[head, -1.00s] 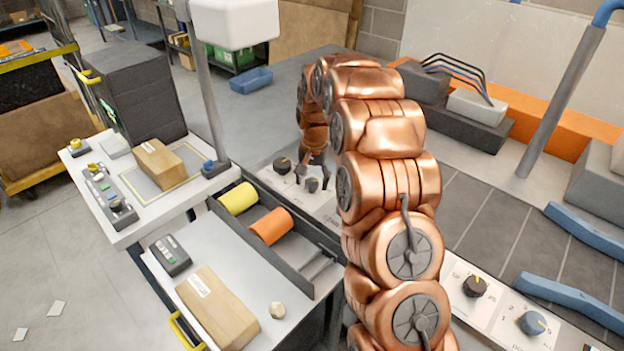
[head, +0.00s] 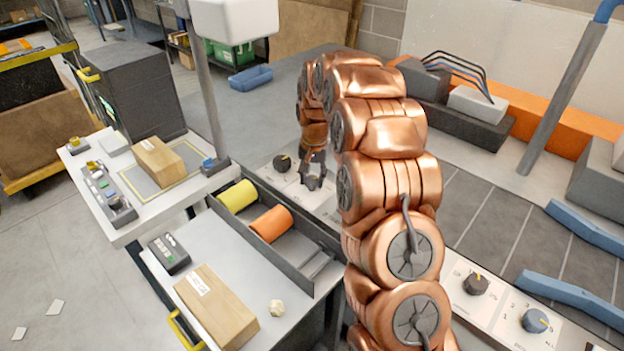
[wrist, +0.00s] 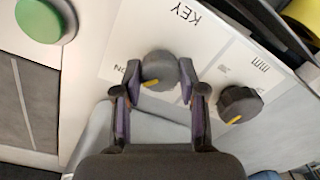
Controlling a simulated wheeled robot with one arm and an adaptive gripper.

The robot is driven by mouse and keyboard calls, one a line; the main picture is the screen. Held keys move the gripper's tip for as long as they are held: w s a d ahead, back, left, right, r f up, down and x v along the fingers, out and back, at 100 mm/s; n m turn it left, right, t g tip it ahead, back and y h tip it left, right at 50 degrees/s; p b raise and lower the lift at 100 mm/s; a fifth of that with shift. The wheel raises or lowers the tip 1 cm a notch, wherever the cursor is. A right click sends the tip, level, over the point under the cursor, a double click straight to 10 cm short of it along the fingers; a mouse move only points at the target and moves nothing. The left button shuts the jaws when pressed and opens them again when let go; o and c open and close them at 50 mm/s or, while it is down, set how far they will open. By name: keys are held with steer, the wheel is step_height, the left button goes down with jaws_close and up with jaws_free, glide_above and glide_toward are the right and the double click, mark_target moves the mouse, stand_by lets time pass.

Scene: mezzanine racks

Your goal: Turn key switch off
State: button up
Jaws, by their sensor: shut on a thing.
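The key switch is a dark round knob (wrist: 159,66) with a yellow pointer mark, beside the printed word KEY in the wrist view. An ON label (wrist: 120,67) stands to its left, and the yellow mark lies on the knob's lower-left side. My gripper (wrist: 160,77) has one finger on each side of the knob and is shut on it. In the head view my gripper (head: 313,174) is down at the pale control panel (head: 325,205), and its fingers mostly hide the knob.
A second dark knob (wrist: 240,104) sits close to my right finger in the wrist view. A green button (wrist: 40,20) is at the upper left there. In the head view, a tray with yellow and orange rollers (head: 270,224) lies left of my arm.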

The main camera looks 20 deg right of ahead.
steer(key=n+b, duration=0.2)
steer(key=n, duration=0.1)
steer(key=shift+f+b, duration=0.25)
steer(key=shift+b, duration=0.15)
steer(key=n+b, duration=0.3)
steer(key=n, duration=0.2)
steer(key=n+b, duration=0.1)
steer(key=n, duration=0.4)
steer(key=shift+r, duration=0.15)
steer(key=shift+n+g+b, duration=0.3)
steer(key=shift+n, duration=1.7)
steer(key=o, duration=1.1)
steer(key=shift+a, duration=0.1)
steer(key=shift+o, duration=0.2)
steer(key=shift+r, duration=0.1)
